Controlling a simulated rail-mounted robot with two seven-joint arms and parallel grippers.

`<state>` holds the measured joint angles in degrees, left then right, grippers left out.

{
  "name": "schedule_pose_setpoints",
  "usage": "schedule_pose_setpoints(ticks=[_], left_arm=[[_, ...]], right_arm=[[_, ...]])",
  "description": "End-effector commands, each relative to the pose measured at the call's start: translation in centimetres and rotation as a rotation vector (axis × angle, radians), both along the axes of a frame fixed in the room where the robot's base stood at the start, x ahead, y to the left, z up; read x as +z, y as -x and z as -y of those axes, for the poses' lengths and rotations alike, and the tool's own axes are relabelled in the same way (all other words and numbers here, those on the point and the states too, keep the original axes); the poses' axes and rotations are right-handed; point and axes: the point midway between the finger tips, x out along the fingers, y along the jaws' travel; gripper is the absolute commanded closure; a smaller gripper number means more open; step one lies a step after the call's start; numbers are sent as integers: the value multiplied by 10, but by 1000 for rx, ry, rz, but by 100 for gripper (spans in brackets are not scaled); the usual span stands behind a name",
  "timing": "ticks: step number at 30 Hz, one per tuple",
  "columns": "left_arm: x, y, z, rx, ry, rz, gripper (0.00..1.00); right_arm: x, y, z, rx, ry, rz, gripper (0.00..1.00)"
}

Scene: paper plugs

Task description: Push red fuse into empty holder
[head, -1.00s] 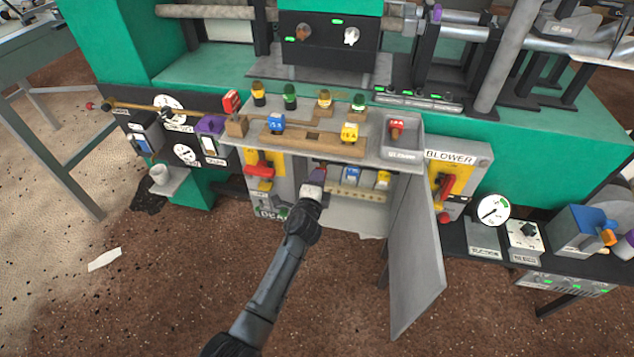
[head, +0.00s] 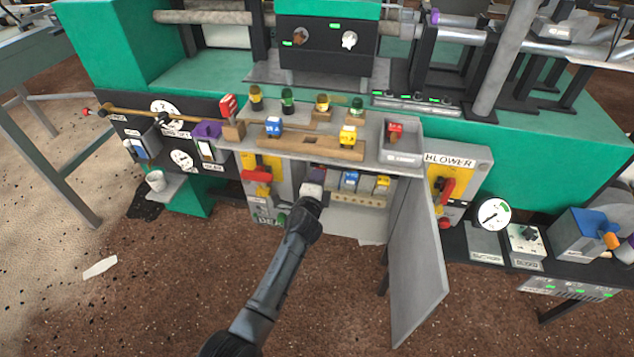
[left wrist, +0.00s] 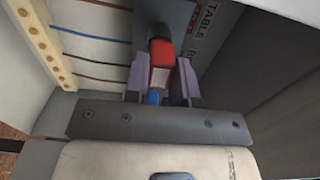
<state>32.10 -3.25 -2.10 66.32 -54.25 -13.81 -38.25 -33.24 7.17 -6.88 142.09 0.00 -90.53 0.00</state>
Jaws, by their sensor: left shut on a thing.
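My left gripper (head: 311,190) reaches into the open fuse cabinet (head: 362,222) under the grey shelf, on its left side. In the left wrist view its purple fingers (left wrist: 161,82) are shut on the red fuse (left wrist: 161,62), which sits between them with a pale label facing the camera. Inside the cabinet a blue fuse (head: 350,180) and a yellow fuse (head: 382,184) stand to the right of my gripper. The empty holder is hidden behind the gripper in the head view, and I cannot tell whether the red fuse touches it. My right gripper is not in view.
The cabinet door (head: 418,235) hangs open on the right. A wooden rack (head: 305,147) with a blue and a yellow fuse lies on the shelf above. Switches with red handles flank the cabinet.

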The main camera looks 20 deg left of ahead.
Motion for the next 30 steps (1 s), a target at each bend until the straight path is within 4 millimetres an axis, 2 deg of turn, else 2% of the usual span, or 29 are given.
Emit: schedule_pose_setpoints(ticks=[8, 9, 17, 25, 30], left_arm=[[0, -4, 0, 0, 0, 0, 100], [0, -3, 0, 0, 0, 0, 72], [0, -3, 0, 0, 0, 0, 47], [0, -2, 0, 0, 0, 0, 46], [1, 5, 1, 0, 0, -1, 46]], right_arm=[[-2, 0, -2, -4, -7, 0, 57], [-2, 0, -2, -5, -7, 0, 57], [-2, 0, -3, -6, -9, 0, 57], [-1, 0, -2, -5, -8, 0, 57], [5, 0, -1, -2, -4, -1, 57]])
